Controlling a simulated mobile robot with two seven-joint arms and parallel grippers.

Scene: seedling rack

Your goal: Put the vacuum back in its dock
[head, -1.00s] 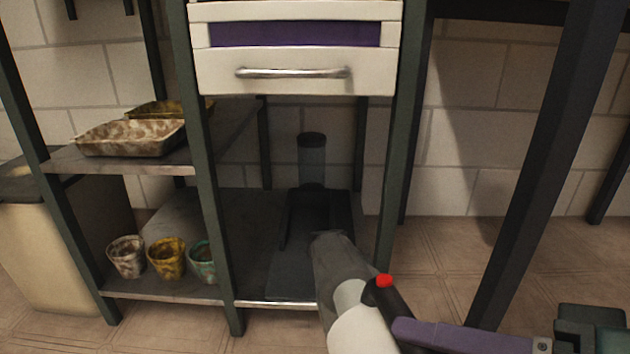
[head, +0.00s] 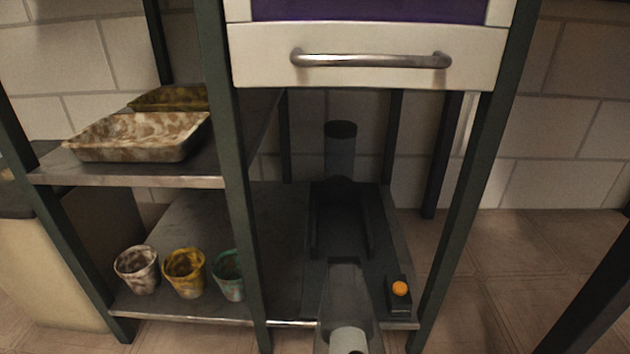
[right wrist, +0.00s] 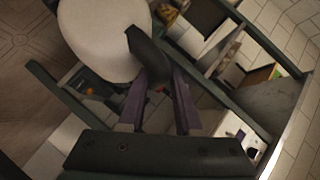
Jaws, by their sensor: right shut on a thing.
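The vacuum has a clear grey nozzle (head: 345,295) and a white body (head: 348,340), cut off by the bottom edge of the head view. Its nozzle points away from me, over the front of the dark dock (head: 342,230) on the lower shelf. The dock has raised side rails and a dark upright cylinder at its back. I cannot tell whether the nozzle touches the dock. In the right wrist view my right gripper (right wrist: 163,90), with purple fingers, is shut on the vacuum's black handle (right wrist: 147,50), beside the white body (right wrist: 98,38). My left gripper is not in view.
A small black box with an orange light (head: 400,288) sits at the dock's front right. Green rack posts (head: 465,200) flank the bay, and a drawer (head: 370,58) hangs above. Several pots (head: 184,272) stand left; trays (head: 140,135) lie on the shelf above them.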

